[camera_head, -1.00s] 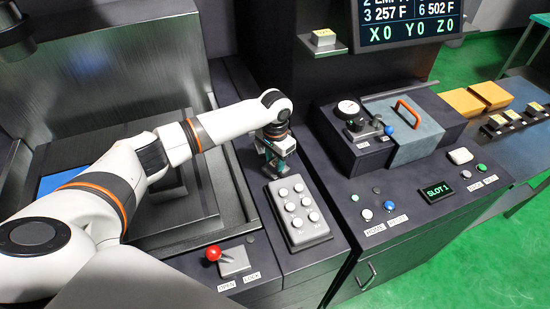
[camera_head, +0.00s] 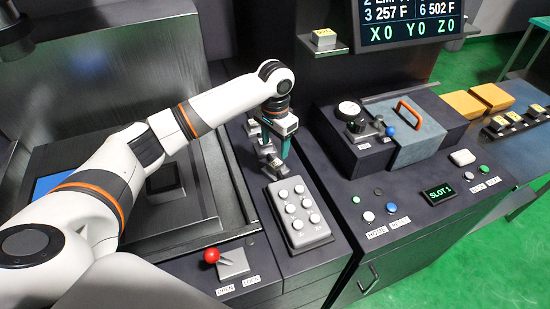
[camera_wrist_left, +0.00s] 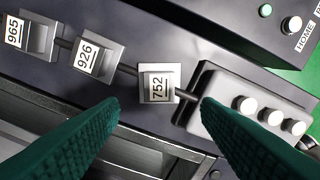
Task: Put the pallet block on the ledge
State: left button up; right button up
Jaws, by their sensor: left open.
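My left gripper (camera_head: 282,150) is open and empty above a dark strip beside the keypad. In the left wrist view its two green fingers (camera_wrist_left: 160,106) stand apart. A grey block labelled 752 (camera_wrist_left: 158,83) lies just beyond the gap between the fingertips, with no visible contact. Two similar blocks, 926 (camera_wrist_left: 88,57) and 965 (camera_wrist_left: 22,36), stand in line with it on the strip. In the head view the block nearest the keypad (camera_head: 275,167) shows below the gripper.
The keypad (camera_head: 298,213) with several round buttons is close to the gripper. A red-knobbed lever (camera_head: 211,256) stands in front. Yellow blocks (camera_head: 490,95) lie at far right.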

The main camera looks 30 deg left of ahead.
pick_arm(q)
notch_tip(320, 180, up, 5)
jog(key=shift+b, duration=0.4)
